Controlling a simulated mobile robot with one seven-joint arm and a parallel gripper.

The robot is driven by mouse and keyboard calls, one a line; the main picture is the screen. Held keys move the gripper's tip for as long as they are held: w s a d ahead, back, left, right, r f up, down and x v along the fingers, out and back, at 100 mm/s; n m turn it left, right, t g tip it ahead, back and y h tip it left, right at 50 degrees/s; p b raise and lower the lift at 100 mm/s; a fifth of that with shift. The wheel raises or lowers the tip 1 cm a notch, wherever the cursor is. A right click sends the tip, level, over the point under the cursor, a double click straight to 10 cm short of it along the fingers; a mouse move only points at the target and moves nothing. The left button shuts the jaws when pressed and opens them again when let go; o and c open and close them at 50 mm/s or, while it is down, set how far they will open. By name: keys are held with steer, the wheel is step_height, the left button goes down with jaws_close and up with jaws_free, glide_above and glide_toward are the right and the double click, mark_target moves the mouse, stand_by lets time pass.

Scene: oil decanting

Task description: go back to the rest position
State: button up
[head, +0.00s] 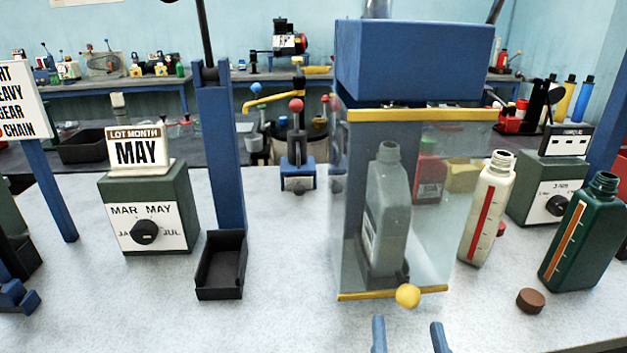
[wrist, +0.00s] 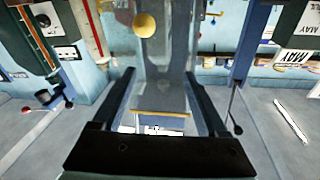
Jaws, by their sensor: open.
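My gripper (head: 408,336) shows at the bottom edge of the head view as two blue fingertips set apart, open and empty. In the wrist view its two dark fingers (wrist: 160,75) are spread with nothing held between them. It is in front of the clear guard box (head: 350,240), apart from the yellow knob (head: 408,296) on the box's lower front edge. The knob also shows in the wrist view (wrist: 144,25). A grey bottle (head: 388,215) stands upright inside the box, behind its clear front. The rest of my arm is hidden in the head view.
Right of the box are a cream bottle (head: 487,208), a green bottle (head: 582,232) and a brown cap (head: 530,300). Left are a black tray (head: 221,265), a blue post (head: 218,150) and the lot month dial box (head: 150,210). The front left tabletop is clear.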

steer(key=w+a+r+n+t+y, duration=0.15)
steer(key=a+r, duration=0.25)
steer(key=r, duration=0.6)
steer(key=w+a+r+n+t+y, duration=0.1)
steer(key=w+a+r+n+t, duration=0.2)
steer(key=r, duration=0.8)
steer(key=s+a+r+m+t+p, duration=0.1)
steer(key=s+a+r+t, duration=0.2)
steer(key=r, duration=0.5)
steer(key=s+a+r+t, duration=0.1)
steer(key=s+a+r, duration=0.25)
steer(key=r, duration=0.55)
step_height(320, 180, up, 17)
steer(key=d+p, duration=0.1)
steer(key=p, duration=1.7)
